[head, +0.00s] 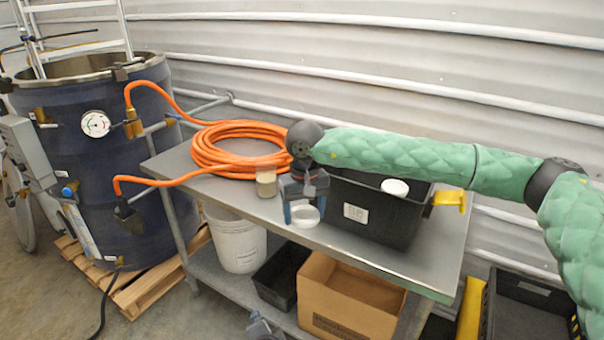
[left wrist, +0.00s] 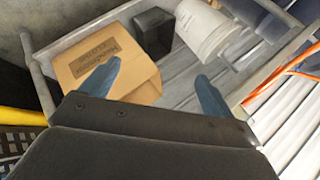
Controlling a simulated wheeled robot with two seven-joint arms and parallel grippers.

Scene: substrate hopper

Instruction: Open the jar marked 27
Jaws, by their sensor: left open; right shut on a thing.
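A small jar (head: 266,184) with tan contents stands on the metal table beside the orange hose, left of my right gripper. I see no white lid on it, and no number is legible. My right gripper (head: 304,210) points down over the table's front part, shut on a round white lid (head: 305,216). The lid is between the blue fingers; whether it touches the table is unclear. Another white lid (head: 395,187) shows at the black bin; what is under it is hidden. My left gripper (left wrist: 155,88) is open and empty, low in front of the table.
A coiled orange hose (head: 236,148) lies on the table (head: 425,262). A black bin (head: 375,215) with a white label stands at the right. A white bucket (head: 236,240) and a cardboard box (head: 345,305) sit on the lower shelf. A blue drum (head: 95,170) stands left.

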